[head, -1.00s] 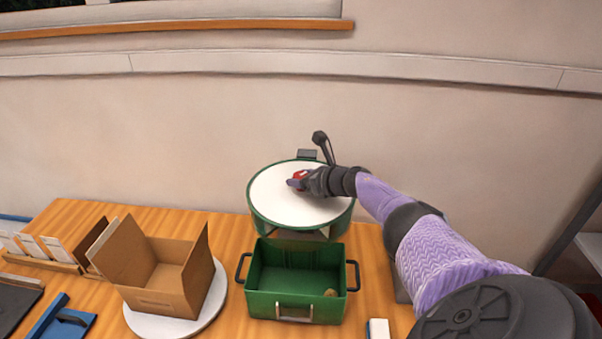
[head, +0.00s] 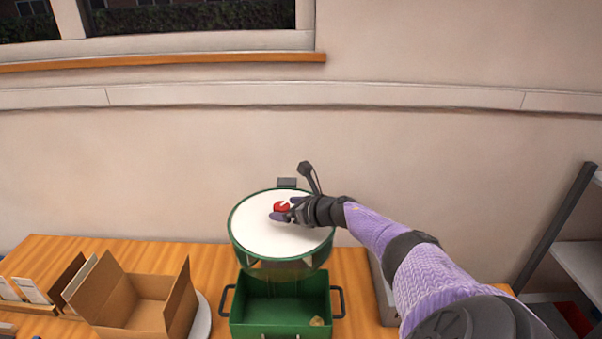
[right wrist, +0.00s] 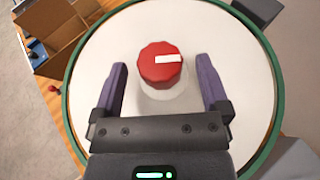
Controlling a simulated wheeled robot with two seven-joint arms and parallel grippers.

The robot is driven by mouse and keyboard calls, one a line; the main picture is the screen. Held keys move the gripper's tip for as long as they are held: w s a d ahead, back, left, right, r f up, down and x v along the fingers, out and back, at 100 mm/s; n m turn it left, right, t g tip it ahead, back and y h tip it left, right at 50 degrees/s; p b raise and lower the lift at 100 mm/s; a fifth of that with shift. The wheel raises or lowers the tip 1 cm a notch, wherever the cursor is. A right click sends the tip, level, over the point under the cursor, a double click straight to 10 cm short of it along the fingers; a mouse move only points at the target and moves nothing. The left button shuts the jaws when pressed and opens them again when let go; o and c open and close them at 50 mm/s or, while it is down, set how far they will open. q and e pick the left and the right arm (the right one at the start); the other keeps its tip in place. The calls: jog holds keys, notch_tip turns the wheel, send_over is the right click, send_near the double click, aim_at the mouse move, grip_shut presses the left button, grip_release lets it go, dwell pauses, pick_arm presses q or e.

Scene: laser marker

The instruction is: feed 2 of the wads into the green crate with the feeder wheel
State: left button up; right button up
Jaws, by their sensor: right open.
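The feeder (head: 250,236) has a round white top with a green rim. A red knob with a white mark (head: 281,207) stands at its middle; it also shows in the right wrist view (right wrist: 160,65). My right gripper (head: 279,215) is over the white top with its fingers open, one on each side of the knob and apart from it (right wrist: 161,82). The green crate (head: 257,325) stands in front of and below the feeder. One small brown wad (head: 317,321) lies in its right front corner. My left gripper is not in view.
A dark lever (head: 308,175) rises behind the feeder. Shelves (head: 580,262) stand at the far right.

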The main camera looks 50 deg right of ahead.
aim_at(312, 234)
jog(key=p+v, duration=0.2)
jog(key=v, duration=0.6)
jog(key=shift+r, duration=0.1)
jog(key=shift+w, duration=0.1)
